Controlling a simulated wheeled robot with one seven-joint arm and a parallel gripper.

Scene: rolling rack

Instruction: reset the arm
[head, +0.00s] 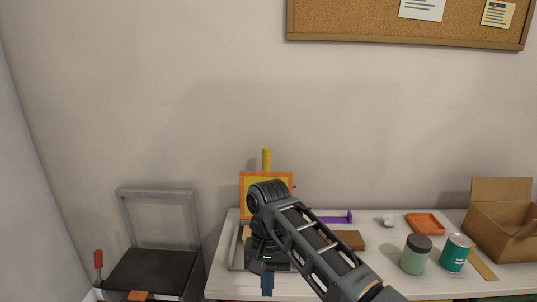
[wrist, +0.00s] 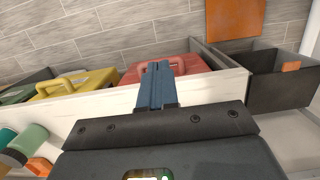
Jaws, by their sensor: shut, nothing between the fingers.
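My arm reaches in from the lower right of the head view and bends down at its wrist over the left part of the white table (head: 222,262). My gripper (head: 267,284) points down, its blue fingers near the table's front edge. In the wrist view my gripper (wrist: 157,85) has its blue fingers pressed together with nothing between them. The wrist housing hides part of the table.
A yellow-and-orange panel (head: 246,184) stands behind my wrist. A green jar (head: 413,260), a teal can (head: 455,254) and a cardboard box (head: 500,235) stand right. A black cart (head: 150,268) is left. The wrist view shows yellow (wrist: 80,86) and red (wrist: 190,66) handled cases.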

